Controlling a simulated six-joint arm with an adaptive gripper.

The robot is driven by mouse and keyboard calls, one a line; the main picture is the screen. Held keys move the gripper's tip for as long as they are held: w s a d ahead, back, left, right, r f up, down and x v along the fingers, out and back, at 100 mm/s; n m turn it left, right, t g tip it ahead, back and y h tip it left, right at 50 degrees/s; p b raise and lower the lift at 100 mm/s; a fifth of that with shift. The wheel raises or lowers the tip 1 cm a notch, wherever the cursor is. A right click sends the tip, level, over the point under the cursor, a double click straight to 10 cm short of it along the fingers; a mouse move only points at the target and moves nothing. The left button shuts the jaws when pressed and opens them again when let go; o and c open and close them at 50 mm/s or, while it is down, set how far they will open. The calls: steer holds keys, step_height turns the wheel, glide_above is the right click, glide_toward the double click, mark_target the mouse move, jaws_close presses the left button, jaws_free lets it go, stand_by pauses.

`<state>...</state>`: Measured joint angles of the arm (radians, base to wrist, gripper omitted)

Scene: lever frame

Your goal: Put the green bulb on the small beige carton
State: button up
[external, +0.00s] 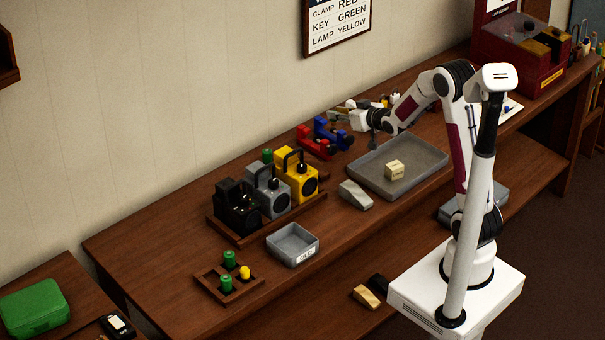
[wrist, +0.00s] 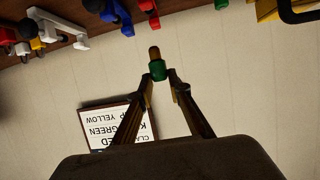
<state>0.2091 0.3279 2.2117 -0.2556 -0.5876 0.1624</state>
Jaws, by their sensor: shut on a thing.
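My gripper (wrist: 158,76) is shut on a green bulb (wrist: 158,70) with a brass-coloured tip, held between the fingertips in the wrist view. In the external view my gripper (external: 336,114) reaches left above the back of the bench, near the wall; the held bulb is too small to make out there. The small beige carton (external: 394,170) sits in the large grey tray (external: 427,170), below and to the right of my gripper. Its top looks bare.
Red (external: 315,143) and blue (external: 330,132) clamps stand below my gripper. A wooden rack (external: 211,283) holds green and yellow bulbs. An "OLD" bin (external: 293,244) stands nearby.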

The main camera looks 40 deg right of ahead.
steer(key=s+d+r+y, duration=0.1)
steer(key=s+d, duration=0.8)
steer(key=d, duration=0.4)
steer(key=s+a+n+y, duration=0.2)
steer(key=s+n+y, duration=0.2)
steer(key=s, duration=0.5)
steer(key=shift+s+a+f+n+g+y, duration=0.3)
steer(key=shift+f+n+g+y, duration=0.1)
steer(key=shift+n, duration=0.1)
glide_above(402, 167)
steer(key=shift+f, duration=2.9)
steer(key=shift+a+f, duration=0.1)
steer(key=shift+f, duration=1.95)
steer(key=shift+f, duration=0.15)
